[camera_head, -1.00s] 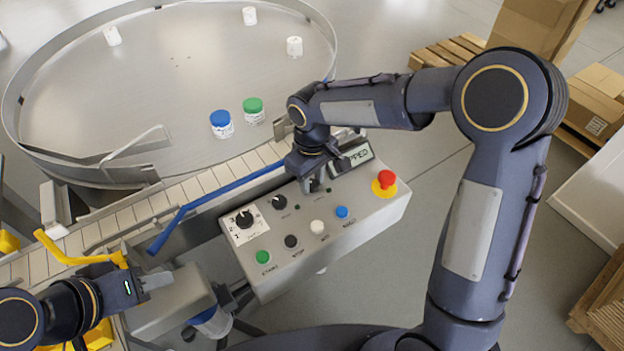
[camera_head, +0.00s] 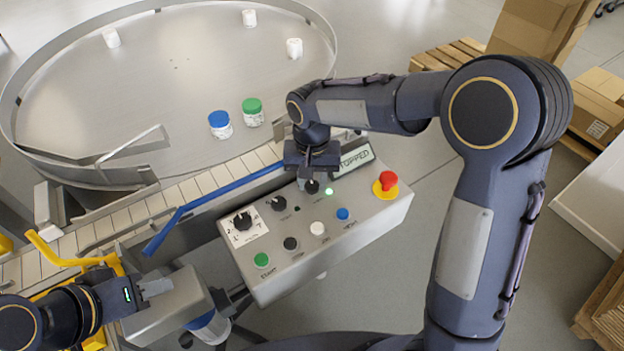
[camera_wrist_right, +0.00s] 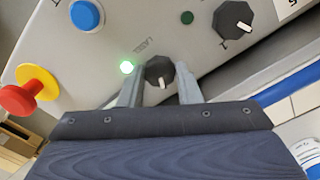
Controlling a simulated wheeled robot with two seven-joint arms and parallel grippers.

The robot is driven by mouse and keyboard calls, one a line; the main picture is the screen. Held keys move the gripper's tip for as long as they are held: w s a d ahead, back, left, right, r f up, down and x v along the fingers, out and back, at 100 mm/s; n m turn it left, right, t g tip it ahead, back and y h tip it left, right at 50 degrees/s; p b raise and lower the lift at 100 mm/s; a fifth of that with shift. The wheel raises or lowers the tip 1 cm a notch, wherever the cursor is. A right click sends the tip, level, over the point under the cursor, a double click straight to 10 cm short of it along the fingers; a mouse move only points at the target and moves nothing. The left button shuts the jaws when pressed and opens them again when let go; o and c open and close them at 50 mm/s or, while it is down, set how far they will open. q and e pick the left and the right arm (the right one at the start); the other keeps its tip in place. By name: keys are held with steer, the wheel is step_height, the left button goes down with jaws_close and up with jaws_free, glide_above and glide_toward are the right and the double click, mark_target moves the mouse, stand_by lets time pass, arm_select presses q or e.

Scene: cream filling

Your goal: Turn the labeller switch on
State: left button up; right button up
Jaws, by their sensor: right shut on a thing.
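The labeller switch is a black knob with a white mark on the grey control panel. It shows in the head view (camera_head: 312,187) and in the right wrist view (camera_wrist_right: 159,72), where the word LABEL is printed by it. A green lamp (camera_wrist_right: 126,67) beside it is lit, also in the head view (camera_head: 329,191). My right gripper (camera_head: 312,178) is over the panel, its two fingers (camera_wrist_right: 158,84) closed on either side of the knob. My left gripper (camera_head: 155,287) is at the lower left, away from the panel; its jaw opening is unclear.
The panel also carries a red emergency stop (camera_head: 388,181), a blue button (camera_head: 343,213), a white button (camera_head: 317,228), a green button (camera_head: 261,260) and other black knobs. The display (camera_head: 357,159) is partly covered and reads STOPPED. A turntable (camera_head: 170,100) with bottles stands behind the conveyor.

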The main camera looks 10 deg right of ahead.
mark_target(312, 185)
steer(key=shift+m, duration=0.4)
steer(key=o, duration=1)
steer(key=shift+c, duration=0.2)
steer(key=shift+r, duration=0.1)
step_height(312, 185, up, 8)
steer(key=shift+f, duration=0.15)
